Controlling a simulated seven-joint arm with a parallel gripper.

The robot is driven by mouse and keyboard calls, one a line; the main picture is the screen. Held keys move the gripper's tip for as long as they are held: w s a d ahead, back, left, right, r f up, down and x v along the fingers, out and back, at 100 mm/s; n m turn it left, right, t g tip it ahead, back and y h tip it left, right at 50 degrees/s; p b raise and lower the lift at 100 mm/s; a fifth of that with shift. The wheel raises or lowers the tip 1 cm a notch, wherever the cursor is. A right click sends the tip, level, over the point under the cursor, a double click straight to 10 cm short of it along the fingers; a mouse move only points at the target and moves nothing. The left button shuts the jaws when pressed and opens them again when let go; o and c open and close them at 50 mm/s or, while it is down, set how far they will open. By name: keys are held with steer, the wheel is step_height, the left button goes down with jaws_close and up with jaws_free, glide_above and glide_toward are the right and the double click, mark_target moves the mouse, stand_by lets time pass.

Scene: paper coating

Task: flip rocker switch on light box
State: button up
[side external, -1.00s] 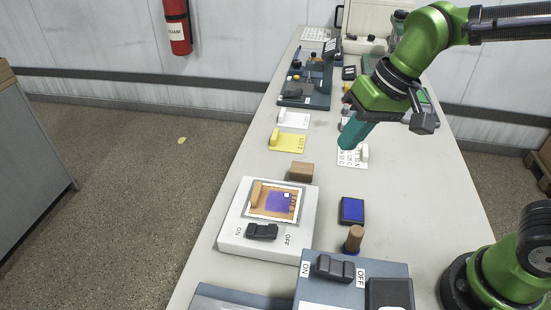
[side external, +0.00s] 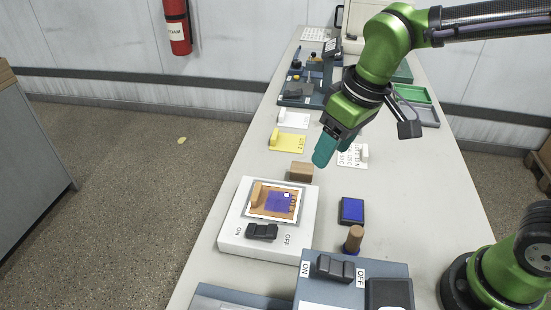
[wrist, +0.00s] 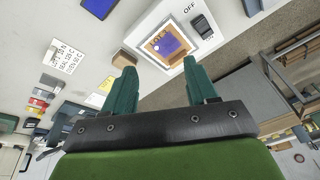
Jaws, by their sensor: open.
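The light box (side external: 228,243) is a white box on the table with a picture on its top panel. It also shows at the top of the wrist view (wrist: 205,40). Its black rocker switch (side external: 262,231) sits on the near edge, between the ON and OFF labels; it shows in the wrist view too (wrist: 201,25). Which side of the rocker is pressed I cannot tell. My gripper (side external: 335,155), with teal fingers, is open and empty above the table, beyond the light box and to its right. In the wrist view my gripper (wrist: 162,85) has its fingers wide apart.
A brown block (side external: 301,171) stands just behind the light box. A blue pad (side external: 352,210) and a wooden-handled stamp (side external: 354,239) lie to its right. A grey box with another ON/OFF rocker (side external: 335,268) is nearer. Yellow (side external: 287,141) and white cards lie farther back.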

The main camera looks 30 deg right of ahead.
mark_target(258, 228)
steer(key=shift+w+a+f+n+g+h, duration=0.5)
steer(key=shift+w+a+n, duration=0.9)
steer(key=shift+a, duration=2)
steer(key=shift+w+a+f+n+g+h, duration=0.1)
steer(key=shift+w+a+n+g+h, duration=0.2)
steer(key=shift+w+a+n+g, duration=1.45)
steer(key=shift+t, duration=0.95)
steer(key=a+f, duration=0.1)
steer(key=f, duration=0.4)
steer(key=s+a+f, duration=0.1)
steer(key=f, duration=0.4)
steer(key=a+f, duration=0.1)
steer(key=f, duration=0.5)
steer(key=shift+s+a, duration=0.1)
steer(key=shift+s, duration=0.2)
steer(key=c, duration=1.1)
steer(key=shift+o, duration=0.2)
steer(key=shift+s+d+r+t+y, duration=0.1)
steer(key=shift+s+d+t+y, duration=0.15)
steer(key=shift+t+y, duration=0.6)
steer(key=shift+s+d+r+t+y, duration=0.1)
steer(key=shift+s+d+t+y, duration=0.1)
steer(key=shift+t+y, duration=0.65)
